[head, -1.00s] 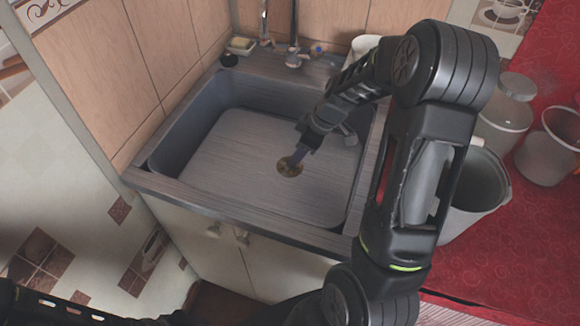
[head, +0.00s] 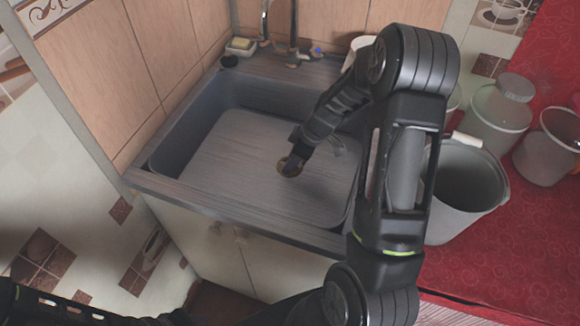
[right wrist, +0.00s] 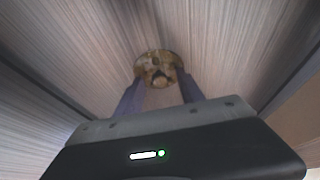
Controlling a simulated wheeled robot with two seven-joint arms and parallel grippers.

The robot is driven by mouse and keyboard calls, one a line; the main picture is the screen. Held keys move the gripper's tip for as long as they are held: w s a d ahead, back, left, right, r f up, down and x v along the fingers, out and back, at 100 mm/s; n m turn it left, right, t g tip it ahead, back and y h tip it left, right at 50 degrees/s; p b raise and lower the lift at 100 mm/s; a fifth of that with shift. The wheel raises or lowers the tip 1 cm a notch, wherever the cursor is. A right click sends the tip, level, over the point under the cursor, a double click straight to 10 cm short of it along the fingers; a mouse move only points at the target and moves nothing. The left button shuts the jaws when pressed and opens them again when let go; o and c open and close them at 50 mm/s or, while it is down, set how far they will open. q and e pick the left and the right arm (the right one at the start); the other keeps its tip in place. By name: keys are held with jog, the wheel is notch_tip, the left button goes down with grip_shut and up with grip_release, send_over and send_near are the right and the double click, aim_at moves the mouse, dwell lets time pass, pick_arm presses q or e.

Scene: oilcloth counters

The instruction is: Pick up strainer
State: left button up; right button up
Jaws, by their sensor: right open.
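The strainer (head: 284,167) is a small round brass-coloured piece at the drain in the floor of the grey sink (head: 225,165). In the head view it is partly hidden behind my right gripper (head: 293,164). In the right wrist view the strainer (right wrist: 158,66) lies just ahead of the fingertips, centred between them. My right gripper (right wrist: 160,90) is open, one finger on each side, with nothing held. Contact with the strainer cannot be told. My left gripper is out of view.
The sink walls surround my right gripper. A faucet (head: 294,45) and a soap dish (head: 241,45) stand at the sink's back edge. A grey bucket (head: 465,200) and lidded containers (head: 497,112) stand on the red counter (head: 530,240) at the right.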

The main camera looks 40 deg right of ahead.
jog(key=shift+c, duration=0.6)
grip_shut()
